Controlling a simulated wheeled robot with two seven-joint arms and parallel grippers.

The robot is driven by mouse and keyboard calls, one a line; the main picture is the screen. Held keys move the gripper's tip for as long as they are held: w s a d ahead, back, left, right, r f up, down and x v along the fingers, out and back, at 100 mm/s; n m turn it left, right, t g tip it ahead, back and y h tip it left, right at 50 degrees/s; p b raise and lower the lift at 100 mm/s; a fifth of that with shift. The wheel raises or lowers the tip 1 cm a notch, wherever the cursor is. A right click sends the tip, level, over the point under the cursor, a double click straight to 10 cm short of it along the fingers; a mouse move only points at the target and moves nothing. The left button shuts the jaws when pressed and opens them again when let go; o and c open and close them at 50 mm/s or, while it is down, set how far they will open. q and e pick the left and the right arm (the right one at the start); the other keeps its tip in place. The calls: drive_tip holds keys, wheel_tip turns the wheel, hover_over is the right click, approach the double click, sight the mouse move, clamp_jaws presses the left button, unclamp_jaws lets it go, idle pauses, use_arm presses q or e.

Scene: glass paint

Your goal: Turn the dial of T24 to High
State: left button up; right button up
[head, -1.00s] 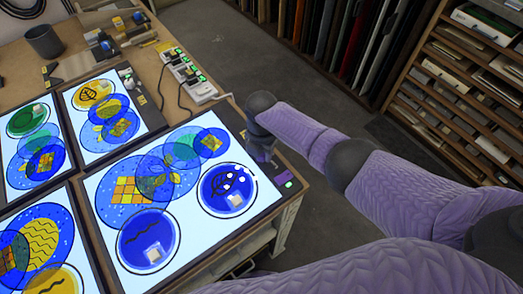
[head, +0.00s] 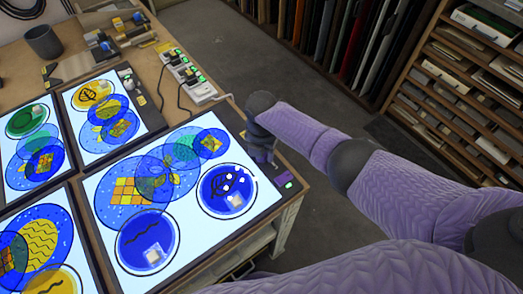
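My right gripper (head: 262,152) points down at the right edge of the nearest light panel (head: 187,225). Its fingertips are small and dark, and I cannot tell whether they are open or shut. A small control strip with a purple and green display (head: 285,182) sits just below the gripper on the panel's dark frame. A dial there is hidden or too small to make out, and I cannot tell whether the gripper touches it. No T24 label is legible. My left gripper is not in view.
More lit panels (head: 108,115) with coloured glass discs lie to the left. A power strip (head: 187,72) with green switches and cables lies behind the near panel. A dark cup (head: 43,42) stands at the back left. Shelves (head: 465,90) stand at the right beyond open floor.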

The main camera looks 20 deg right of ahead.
drive_tip(key=shift+o, duration=1.2)
wheel_tip(320, 180, up, 10)
drive_tip(key=p, duration=0.4)
drive_tip(key=shift+f, duration=0.25)
drive_tip(key=shift+r, duration=0.2)
